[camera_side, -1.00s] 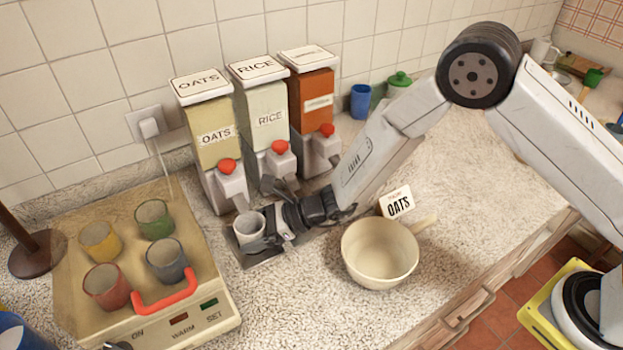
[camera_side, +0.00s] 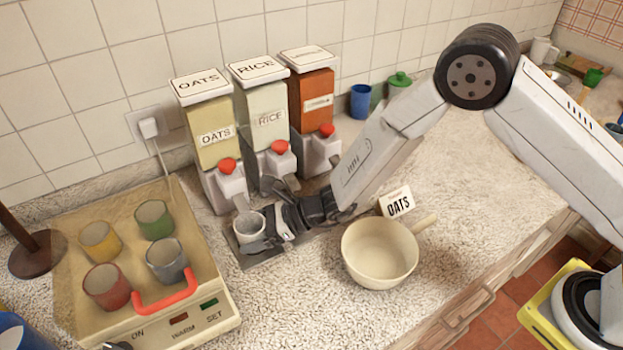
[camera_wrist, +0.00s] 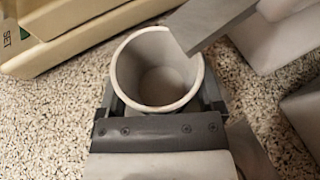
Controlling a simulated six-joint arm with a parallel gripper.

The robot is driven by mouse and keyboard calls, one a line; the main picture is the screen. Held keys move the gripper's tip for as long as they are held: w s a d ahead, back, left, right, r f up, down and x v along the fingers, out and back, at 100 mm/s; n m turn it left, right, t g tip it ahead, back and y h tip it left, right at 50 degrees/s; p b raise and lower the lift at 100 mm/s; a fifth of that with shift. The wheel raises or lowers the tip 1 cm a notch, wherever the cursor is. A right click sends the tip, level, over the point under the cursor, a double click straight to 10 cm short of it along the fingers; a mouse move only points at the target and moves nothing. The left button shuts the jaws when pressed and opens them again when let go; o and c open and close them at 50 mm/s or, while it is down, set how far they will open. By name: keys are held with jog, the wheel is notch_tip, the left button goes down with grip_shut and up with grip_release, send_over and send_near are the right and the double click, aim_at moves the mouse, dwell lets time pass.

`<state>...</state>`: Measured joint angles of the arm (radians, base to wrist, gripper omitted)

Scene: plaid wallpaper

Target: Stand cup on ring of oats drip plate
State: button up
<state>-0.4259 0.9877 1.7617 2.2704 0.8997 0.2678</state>
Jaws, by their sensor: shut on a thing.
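A white cup (camera_side: 249,227) stands upright under the spout of the oats dispenser (camera_side: 215,135), at the left end of the dark drip plate (camera_side: 262,256). My gripper (camera_side: 262,236) reaches in from the right and is shut on the cup. In the wrist view the cup (camera_wrist: 157,68) is empty and sits between the fingers, with a grey spout (camera_wrist: 215,22) over its rim. The ring on the plate is hidden, and I cannot tell whether the cup's base touches the plate.
The rice dispenser (camera_side: 265,122) and an orange dispenser (camera_side: 312,108) stand beside the oats one. A warmer tray (camera_side: 205,290) with several coloured cups is at left.

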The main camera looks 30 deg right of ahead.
jog(key=shift+f, duration=0.1)
jog(key=o, duration=1.1)
jog(key=shift+c, duration=0.2)
jog(key=shift+v, duration=3.95)
jog(key=shift+a, duration=0.1)
